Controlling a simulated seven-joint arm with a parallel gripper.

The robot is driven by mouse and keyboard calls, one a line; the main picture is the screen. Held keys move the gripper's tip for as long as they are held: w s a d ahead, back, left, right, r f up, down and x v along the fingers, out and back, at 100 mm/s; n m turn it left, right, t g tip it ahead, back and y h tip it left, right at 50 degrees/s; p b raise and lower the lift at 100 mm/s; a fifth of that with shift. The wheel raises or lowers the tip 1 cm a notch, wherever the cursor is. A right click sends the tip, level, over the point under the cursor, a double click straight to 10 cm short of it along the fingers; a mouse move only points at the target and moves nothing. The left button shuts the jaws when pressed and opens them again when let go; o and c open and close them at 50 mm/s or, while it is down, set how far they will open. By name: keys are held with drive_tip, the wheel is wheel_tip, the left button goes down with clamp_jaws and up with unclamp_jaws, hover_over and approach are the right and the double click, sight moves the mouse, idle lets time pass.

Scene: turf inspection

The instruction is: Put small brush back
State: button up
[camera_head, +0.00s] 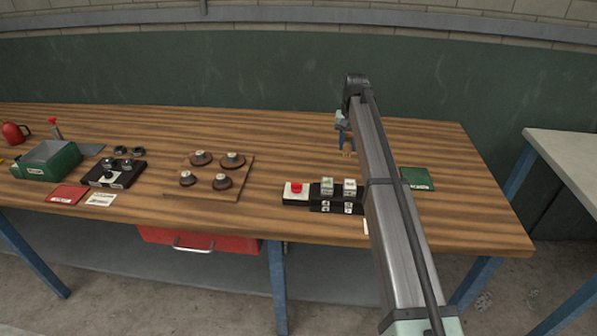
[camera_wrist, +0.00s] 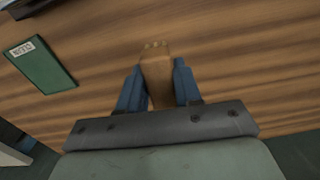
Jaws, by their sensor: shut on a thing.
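The small brush (camera_wrist: 156,72) is a tan-brown piece with a rounded, lobed end. My gripper (camera_wrist: 158,80) is shut on it, with a blue finger on each side. In the head view, my gripper (camera_head: 345,131) hangs over the right part of the wooden bench, and the brush (camera_head: 348,149) shows as a small tan tip below it. I cannot tell exactly how far the tip is above the bench top. The upper part of the brush is hidden by the fingers.
A green labelled card (camera_head: 417,179) lies right of my arm. A black block unit with a red button (camera_head: 296,188) stands left of it. A board with brown discs (camera_head: 186,180), a black tray (camera_head: 113,174) and a green box (camera_head: 48,161) are farther left. Bare bench lies behind the block unit.

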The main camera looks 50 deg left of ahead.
drive_tip(key=n, duration=0.1)
approach(298, 171)
drive_tip(key=shift+w+f, duration=0.1)
drive_tip(key=shift+f, duration=2.85)
drive_tip(key=shift+f, duration=0.15)
drive_tip(key=o, duration=1)
wheel_tip(298, 171, up, 12)
